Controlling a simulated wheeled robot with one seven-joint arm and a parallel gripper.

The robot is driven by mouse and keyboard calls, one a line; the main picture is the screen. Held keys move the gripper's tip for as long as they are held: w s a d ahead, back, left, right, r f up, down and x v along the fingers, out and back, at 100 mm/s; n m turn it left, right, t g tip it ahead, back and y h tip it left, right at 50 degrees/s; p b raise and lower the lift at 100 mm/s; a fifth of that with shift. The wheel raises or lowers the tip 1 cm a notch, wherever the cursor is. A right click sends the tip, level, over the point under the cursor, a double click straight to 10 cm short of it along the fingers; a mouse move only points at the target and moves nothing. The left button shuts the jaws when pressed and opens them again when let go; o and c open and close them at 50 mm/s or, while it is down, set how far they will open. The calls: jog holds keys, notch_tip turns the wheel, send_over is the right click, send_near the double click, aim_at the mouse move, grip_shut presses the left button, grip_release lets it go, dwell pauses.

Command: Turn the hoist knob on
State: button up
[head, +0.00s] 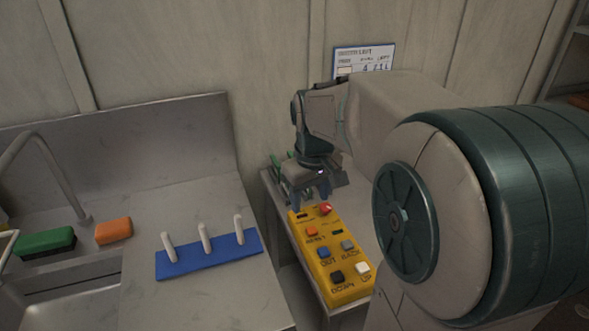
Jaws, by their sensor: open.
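A yellow hoist control box (346,289) lies on a narrow metal surface in the head view. A red knob (326,209) sits at its far right corner, partly close behind a finger of my gripper. My gripper (311,198) points down over the far end of the box, fingers apart and empty. Its right finger is near the red knob; I cannot tell whether they touch. Below the knob are an orange button, a blue button marked OUT, a grey one marked BACK, a black one marked DOWN and a white one marked UP. The knob's setting is unclear.
A metal sink counter (215,290) stands to the left, with a blue peg rack (208,255), an orange sponge (113,230), a green brush (46,242) and a tap (70,180). A printed sign (362,60) hangs on the back wall. Green items lie behind my gripper.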

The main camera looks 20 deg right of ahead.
aim_at(326, 206)
jog(key=w+d+f+n+g+p, duration=0.1)
jog(key=w+d+n+p, duration=0.1)
jog(key=w+d, duration=0.9)
jog(key=shift+n, duration=0.3)
jog(key=f, duration=0.4)
jog(key=f+p, duration=0.1)
jog(key=f, duration=0.4)
jog(key=a+f, duration=0.1)
jog(key=f, duration=0.3)
jog(key=shift+w+a+f, duration=0.1)
jog(key=shift+w+f, duration=0.3)
jog(key=c, duration=1)
